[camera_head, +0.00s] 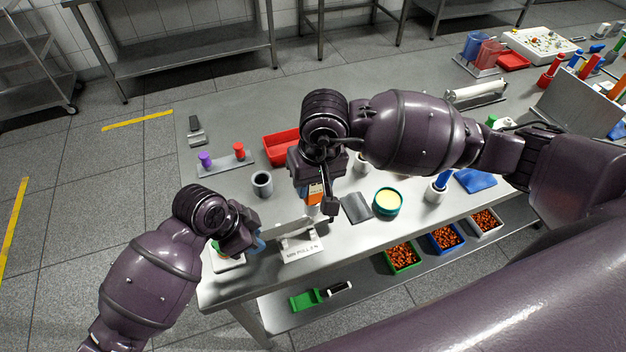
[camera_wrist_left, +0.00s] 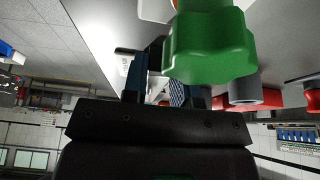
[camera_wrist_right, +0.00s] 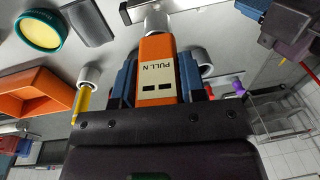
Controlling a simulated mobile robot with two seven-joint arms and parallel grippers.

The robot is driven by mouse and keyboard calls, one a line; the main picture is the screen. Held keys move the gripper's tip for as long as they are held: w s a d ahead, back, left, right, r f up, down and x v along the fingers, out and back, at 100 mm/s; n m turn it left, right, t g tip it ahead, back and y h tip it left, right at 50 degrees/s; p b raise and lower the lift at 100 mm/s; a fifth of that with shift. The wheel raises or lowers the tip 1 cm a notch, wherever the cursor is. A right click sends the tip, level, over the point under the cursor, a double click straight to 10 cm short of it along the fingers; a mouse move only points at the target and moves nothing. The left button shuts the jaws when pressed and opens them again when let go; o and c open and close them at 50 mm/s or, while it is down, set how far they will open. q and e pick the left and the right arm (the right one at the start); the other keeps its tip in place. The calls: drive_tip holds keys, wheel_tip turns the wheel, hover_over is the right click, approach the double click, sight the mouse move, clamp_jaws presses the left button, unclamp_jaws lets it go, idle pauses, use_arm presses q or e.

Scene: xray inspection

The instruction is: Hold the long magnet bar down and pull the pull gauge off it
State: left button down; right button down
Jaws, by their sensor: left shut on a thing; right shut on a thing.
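My right gripper (camera_wrist_right: 160,85) is shut on the orange pull gauge (camera_wrist_right: 158,55), with its "PULL N" label facing the wrist camera. The gauge also shows below the right wrist in the head view (camera_head: 315,193). A grey cylindrical end of the gauge points away from the gripper; whether it touches the bar is unclear. The long magnet bar (camera_head: 290,227) appears as a pale grey bar by the stand labelled "MIN PULL 2 N" (camera_head: 301,249). My left gripper (camera_head: 260,243) is shut at the bar's left end; its grasp is mostly hidden. Its fingers show in the left wrist view (camera_wrist_left: 160,88).
A green knob-like thing (camera_wrist_left: 210,45) sits close to the left fingers. A grey cup (camera_head: 262,184), a red tray (camera_head: 281,147), a dark grey plate (camera_head: 356,207) and a green-rimmed round dish (camera_head: 387,202) stand around the grippers. The table's front edge is near.

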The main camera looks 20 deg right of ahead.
drive_tip(key=shift+f, duration=0.45)
idle(0.5)
drive_tip(key=shift+r, duration=0.2)
idle(0.5)
drive_tip(key=shift+r, duration=2.4)
use_arm(q)
drive_tip(key=c, duration=0.8)
unclamp_jaws()
drive_tip(key=shift+r, duration=0.1)
